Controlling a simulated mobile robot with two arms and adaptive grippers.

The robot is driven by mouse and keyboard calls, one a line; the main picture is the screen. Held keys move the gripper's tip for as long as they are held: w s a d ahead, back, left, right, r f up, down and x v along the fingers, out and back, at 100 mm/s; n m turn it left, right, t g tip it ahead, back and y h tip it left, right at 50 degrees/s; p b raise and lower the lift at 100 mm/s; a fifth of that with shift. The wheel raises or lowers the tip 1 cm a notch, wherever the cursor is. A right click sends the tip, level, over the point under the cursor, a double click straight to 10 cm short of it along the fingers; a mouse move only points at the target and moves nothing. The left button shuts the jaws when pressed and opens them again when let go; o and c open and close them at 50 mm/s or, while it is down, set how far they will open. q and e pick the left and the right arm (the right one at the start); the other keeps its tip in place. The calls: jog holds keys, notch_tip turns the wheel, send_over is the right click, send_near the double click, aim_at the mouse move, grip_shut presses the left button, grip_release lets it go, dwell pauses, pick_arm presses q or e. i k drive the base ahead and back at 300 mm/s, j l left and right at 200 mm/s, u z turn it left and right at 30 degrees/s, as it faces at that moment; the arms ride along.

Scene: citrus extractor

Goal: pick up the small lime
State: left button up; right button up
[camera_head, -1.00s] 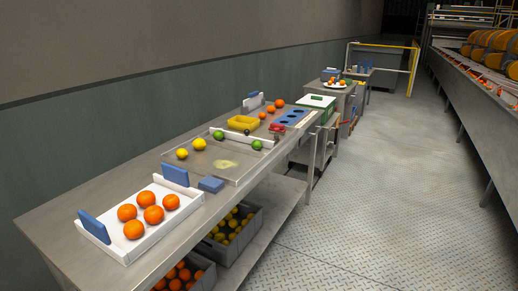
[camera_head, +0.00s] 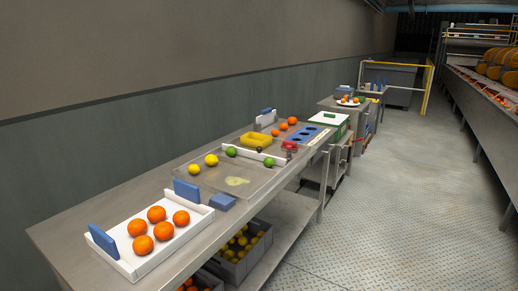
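Two limes lie in the shallow clear tray (camera_head: 262,183) on the long steel table. One green lime (camera_head: 231,152) is at the tray's back edge, beside the lemons. The other green lime (camera_head: 268,162) is further right, by a white strip. They look close in size, and I cannot tell for sure which is the small one. Neither of my grippers shows in the head view.
A white tray of oranges (camera_head: 127,264) with blue handles stands at the near end of the steel table (camera_head: 65,237). Two lemons (camera_head: 211,160), a blue block (camera_head: 222,202), a yellow tray (camera_head: 256,139) and a blue holed plate (camera_head: 306,136) are further along. The floor (camera_head: 400,220) right of the table is clear.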

aim_at(268, 163)
jog(key=i+l+u, duration=0.2)
jog(key=i+l, duration=0.4)
jog(key=i+l+u, duration=0.25)
jog(key=i+l, duration=0.4)
jog(key=l, duration=0.05)
